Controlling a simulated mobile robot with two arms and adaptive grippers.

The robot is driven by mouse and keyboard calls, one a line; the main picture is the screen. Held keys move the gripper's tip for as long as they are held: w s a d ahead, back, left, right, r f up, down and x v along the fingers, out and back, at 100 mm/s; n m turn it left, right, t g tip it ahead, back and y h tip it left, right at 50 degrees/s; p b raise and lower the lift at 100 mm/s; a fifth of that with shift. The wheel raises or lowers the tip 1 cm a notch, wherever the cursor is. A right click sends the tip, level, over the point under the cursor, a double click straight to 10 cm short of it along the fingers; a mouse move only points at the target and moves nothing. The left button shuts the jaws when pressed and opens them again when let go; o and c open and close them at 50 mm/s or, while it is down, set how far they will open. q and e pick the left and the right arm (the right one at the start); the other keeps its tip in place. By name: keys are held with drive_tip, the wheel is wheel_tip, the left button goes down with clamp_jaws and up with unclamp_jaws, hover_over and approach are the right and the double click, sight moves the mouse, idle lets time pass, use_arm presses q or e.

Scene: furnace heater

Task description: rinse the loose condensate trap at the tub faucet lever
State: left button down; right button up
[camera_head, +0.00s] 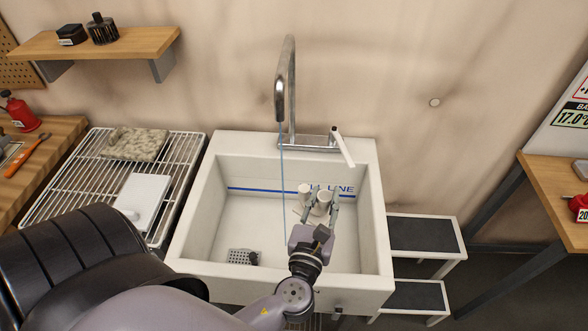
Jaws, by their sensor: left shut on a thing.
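A white utility tub (203,204) stands against the wall with a blue line printed inside. A chrome gooseneck faucet (292,88) rises behind it, and a thin blue stream of water (282,185) falls from its spout into the tub. The white faucet lever (344,149) sits tilted at the right of the faucet base. My left gripper (317,206) is over the tub, right of the stream, shut on the pale condensate trap (322,200). The trap appears apart from the stream. The fingers hide part of it. My right gripper is out of view.
A dark drain strainer (243,257) lies in the tub's front left. A wire rack (78,187) at left holds a stained pad (136,144) and a white box-like part (143,197). Step stools (423,235) stand at right. A wall shelf (98,43) is above left.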

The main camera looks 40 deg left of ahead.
use_arm(q)
drive_tip(key=s+d+r+p, duration=0.2)
drive_tip(key=d+r+p, duration=0.1)
drive_tip(key=d+r, duration=0.1)
drive_tip(key=shift+d, duration=0.25)
idle(0.5)
